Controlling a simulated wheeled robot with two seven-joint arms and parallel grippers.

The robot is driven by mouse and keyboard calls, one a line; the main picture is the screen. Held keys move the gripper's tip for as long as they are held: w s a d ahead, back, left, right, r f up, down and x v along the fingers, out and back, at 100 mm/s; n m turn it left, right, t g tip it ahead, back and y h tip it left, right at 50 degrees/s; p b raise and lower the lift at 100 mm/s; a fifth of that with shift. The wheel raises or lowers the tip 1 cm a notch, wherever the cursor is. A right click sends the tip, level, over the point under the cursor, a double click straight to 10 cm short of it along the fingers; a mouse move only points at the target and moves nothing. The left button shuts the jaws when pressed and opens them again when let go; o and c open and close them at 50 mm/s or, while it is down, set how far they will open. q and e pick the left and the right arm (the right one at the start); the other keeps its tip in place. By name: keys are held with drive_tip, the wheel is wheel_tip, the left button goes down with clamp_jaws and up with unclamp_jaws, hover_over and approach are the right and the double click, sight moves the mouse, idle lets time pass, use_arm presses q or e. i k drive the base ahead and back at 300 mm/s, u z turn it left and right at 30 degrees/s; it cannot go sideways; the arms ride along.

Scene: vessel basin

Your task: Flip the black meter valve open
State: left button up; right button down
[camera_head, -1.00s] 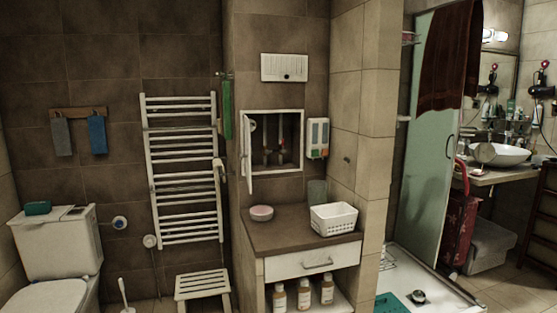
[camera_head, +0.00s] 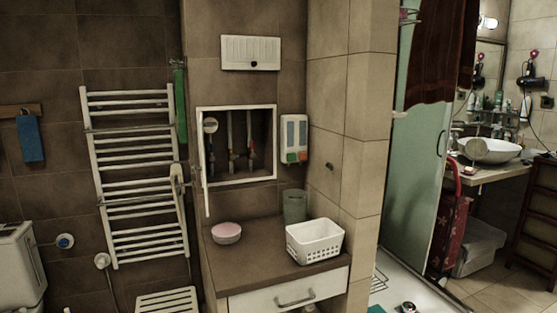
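An open recessed wall cabinet (camera_head: 274,146) with a white frame stands above the counter. Its narrow white door (camera_head: 203,180) is swung out at the left. Inside are a round meter (camera_head: 210,126) at the upper left and vertical pipes (camera_head: 250,140) with small fittings. The inside is dark and small in the picture. I cannot make out clearly which fitting is the black meter valve, or how its handle is turned. Neither of my grippers is in view.
Below the cabinet, the brown counter (camera_head: 262,262) holds a pink bowl (camera_head: 226,232), a grey-green cup (camera_head: 295,206) and a white basket (camera_head: 315,241). A soap dispenser (camera_head: 294,138) hangs right of the cabinet. A white towel rack (camera_head: 135,180) is at left, with a stool (camera_head: 167,301) below.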

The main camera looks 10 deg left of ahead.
sight(232, 157)
drive_tip(key=u, duration=0.4)
drive_tip(key=i, duration=0.85)
drive_tip(key=u, duration=0.8)
